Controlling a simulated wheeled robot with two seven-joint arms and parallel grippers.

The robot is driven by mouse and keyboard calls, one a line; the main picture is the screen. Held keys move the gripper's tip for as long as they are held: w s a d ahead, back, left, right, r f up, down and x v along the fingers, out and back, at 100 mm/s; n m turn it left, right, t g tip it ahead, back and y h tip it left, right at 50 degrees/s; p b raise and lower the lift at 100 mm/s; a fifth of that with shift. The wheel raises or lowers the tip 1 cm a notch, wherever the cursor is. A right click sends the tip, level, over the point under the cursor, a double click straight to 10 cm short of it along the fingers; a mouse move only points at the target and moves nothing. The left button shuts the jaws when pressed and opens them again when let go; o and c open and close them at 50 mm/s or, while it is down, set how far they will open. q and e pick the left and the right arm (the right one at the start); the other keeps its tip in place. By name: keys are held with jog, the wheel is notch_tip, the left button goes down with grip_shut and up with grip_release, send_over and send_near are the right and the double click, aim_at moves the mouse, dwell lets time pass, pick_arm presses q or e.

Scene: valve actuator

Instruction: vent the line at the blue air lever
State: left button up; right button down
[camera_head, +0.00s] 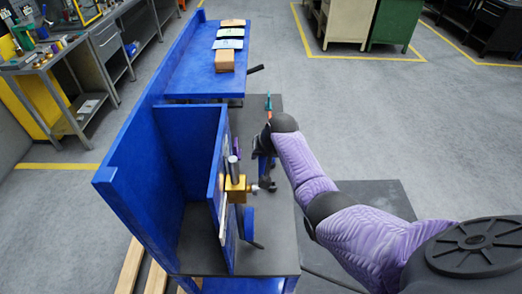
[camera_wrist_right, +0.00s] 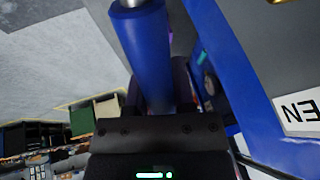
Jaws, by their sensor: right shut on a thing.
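The blue air lever (camera_wrist_right: 143,48) shows in the right wrist view as a thick blue round grip with a bare metal end at the top. It runs down between the dark fingers of my right gripper (camera_wrist_right: 165,92), which is shut on it. In the head view my right gripper (camera_head: 265,178) is beside the right side of the blue panel; its fingers and the lever are too small and covered to make out. A brass-yellow valve body (camera_head: 236,188) with a grey upright cylinder sits on the panel, left of the gripper. My left gripper is not in view.
The upright blue panel (camera_head: 216,165) stands close to my right gripper. A blue bench (camera_head: 190,82) behind carries a brown box (camera_head: 224,60) and several flat packs. Open floor lies to the right.

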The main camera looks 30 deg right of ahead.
notch_tip(320, 180, down, 4)
jog(key=g+y+b, duration=0.1)
jog(key=b, duration=0.2)
jog(key=g+y+b, duration=0.1)
jog(key=g+b, duration=0.1)
jog(key=b, duration=0.1)
jog(key=shift+s+r+m+b, duration=0.1)
jog(key=shift+r+m+b, duration=0.05)
jog(key=shift+m+b, duration=0.2)
jog(key=shift+c, duration=2.3)
grip_release()
